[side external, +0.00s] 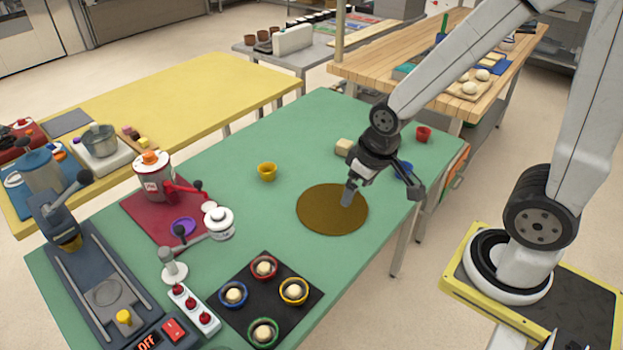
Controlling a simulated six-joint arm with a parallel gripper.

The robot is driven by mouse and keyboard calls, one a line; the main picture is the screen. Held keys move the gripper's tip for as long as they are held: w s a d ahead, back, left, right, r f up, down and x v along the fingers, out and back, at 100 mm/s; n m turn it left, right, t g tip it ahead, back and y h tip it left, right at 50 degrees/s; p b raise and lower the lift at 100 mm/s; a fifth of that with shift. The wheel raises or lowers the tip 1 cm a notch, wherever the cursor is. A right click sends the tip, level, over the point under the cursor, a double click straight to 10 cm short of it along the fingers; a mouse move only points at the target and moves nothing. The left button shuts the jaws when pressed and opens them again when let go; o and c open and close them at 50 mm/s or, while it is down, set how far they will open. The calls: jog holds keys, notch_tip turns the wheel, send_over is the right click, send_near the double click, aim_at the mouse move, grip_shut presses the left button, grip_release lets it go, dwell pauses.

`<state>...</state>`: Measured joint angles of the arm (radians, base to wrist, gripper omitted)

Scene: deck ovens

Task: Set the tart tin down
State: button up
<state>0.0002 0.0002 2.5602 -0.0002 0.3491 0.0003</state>
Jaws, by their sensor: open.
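My gripper (381,199) is open above the right part of the green table, its two fingers spread wide with nothing seen between them. One finger is in front of the brown round mat (318,212); I cannot tell whether it touches. A blue tin (404,168) is partly hidden behind the other finger. A small yellow tin (267,171) stands alone left of the mat. A red tin (424,133) stands near the far right corner. A purple tin (183,226) lies on the dark red mat at left. Which one is the tart tin is not clear.
A black tray (268,296) at the front holds several coloured tins with dough. A pale block (344,146) lies behind my gripper. A red-and-white machine (153,177), a lever press (218,222) and a dark conveyor-like unit (107,292) crowd the left. The table's far middle is clear.

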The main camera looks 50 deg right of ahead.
dwell(0.5)
jog(key=n+g+y, duration=0.1)
jog(key=n+y, duration=0.3)
jog(key=n, duration=1)
send_near(260, 338)
jog(key=shift+s+r, duration=0.15)
jog(key=shift+r, duration=0.3)
jog(key=shift+x, duration=1.25)
jog(key=shift+f, duration=0.15)
jog(key=shift+x, duration=2.45)
